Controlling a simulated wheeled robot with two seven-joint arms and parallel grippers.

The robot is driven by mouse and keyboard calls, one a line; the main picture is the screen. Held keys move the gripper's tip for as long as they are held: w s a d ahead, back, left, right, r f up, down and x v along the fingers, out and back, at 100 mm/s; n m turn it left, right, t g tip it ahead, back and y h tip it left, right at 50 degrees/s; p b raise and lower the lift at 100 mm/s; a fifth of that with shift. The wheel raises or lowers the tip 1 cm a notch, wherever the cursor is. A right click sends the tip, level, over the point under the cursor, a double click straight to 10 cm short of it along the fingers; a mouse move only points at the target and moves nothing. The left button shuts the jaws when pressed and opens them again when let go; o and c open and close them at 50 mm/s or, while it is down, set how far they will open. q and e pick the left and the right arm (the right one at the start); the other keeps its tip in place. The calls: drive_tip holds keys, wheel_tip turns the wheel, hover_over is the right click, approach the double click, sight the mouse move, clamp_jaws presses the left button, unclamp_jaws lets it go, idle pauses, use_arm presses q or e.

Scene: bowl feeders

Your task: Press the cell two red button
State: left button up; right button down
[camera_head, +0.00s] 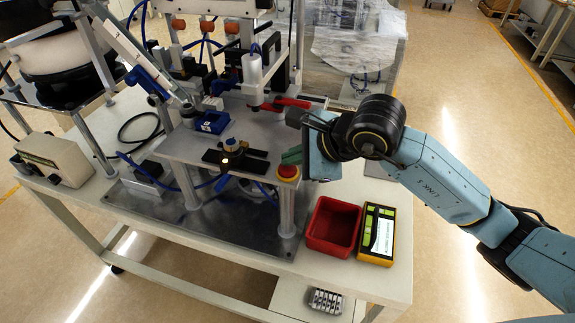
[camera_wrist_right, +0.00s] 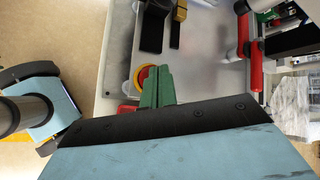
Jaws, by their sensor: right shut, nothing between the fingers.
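The red button (camera_head: 288,172) sits on a yellow ring at the front right corner of the raised metal plate in the head view. In the right wrist view the yellow ring and part of the red button (camera_wrist_right: 141,77) show just left of the fingertips; the fingers hide some of it. My right gripper (camera_head: 291,156) has green fingers, which also show in the wrist view (camera_wrist_right: 157,87). It is shut and empty, right beside the button. I cannot tell whether the fingers touch it. My left gripper is not in view.
A red bin (camera_head: 333,227) and a yellow device with a display (camera_head: 377,234) stand on the table below the right arm. A black block with a lit knob (camera_head: 233,147) is left of the button. A red clamp handle (camera_head: 287,103) lies behind.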

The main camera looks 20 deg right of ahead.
drive_tip(key=shift+f+b, duration=0.3)
drive_tip(key=shift+r, duration=0.1)
idle(0.4)
drive_tip(key=shift+r+p, duration=0.5)
drive_tip(key=shift+r, duration=0.35)
drive_tip(key=shift+r+p, duration=1.3)
drive_tip(key=shift+r, duration=1.25)
wheel_tip(320, 180, up, 9)
drive_tip(key=p, duration=0.5)
hover_over(293, 169)
